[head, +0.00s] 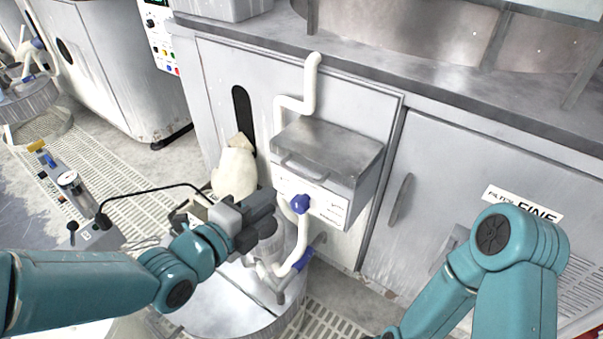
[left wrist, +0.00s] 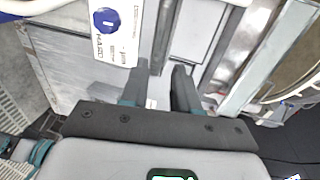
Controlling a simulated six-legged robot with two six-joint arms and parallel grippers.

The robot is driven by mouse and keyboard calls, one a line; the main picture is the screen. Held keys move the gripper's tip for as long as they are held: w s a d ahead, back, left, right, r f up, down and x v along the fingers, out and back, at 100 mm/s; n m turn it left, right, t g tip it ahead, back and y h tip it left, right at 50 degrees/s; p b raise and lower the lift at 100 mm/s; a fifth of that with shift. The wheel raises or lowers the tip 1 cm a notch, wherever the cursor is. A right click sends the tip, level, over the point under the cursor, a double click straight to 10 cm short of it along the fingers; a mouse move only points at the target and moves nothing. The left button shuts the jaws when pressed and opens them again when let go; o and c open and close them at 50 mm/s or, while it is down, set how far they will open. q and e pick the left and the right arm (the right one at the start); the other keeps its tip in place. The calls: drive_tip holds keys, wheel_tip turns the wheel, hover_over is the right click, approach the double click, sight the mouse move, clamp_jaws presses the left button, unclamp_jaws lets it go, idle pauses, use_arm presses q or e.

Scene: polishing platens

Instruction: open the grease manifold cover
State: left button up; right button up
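The grease manifold appears to be the grey metal box on the cabinet front in the head view. Its sloped cover (head: 330,145) lies down on the box, with a bar handle (head: 305,168) along its front edge. Below is a white label plate with a blue knob (head: 299,203); the knob also shows in the left wrist view (left wrist: 105,20). My left gripper (head: 266,208) is left of the knob and below the handle, apart from the handle. In the left wrist view its two fingers (left wrist: 160,88) stand apart with nothing clearly between them. My right gripper is out of view.
A white pipe (head: 311,85) runs down to the box. Under it are white pipes with a blue lever (head: 303,259) over a round metal drum top (head: 215,300). A cream sack-like item (head: 235,170) stands behind my left gripper. A cabinet door (head: 450,170) is at right.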

sight(301, 176)
use_arm(q)
drive_tip(key=x, duration=1.3)
drive_tip(key=shift+a, duration=0.1)
clamp_jaws()
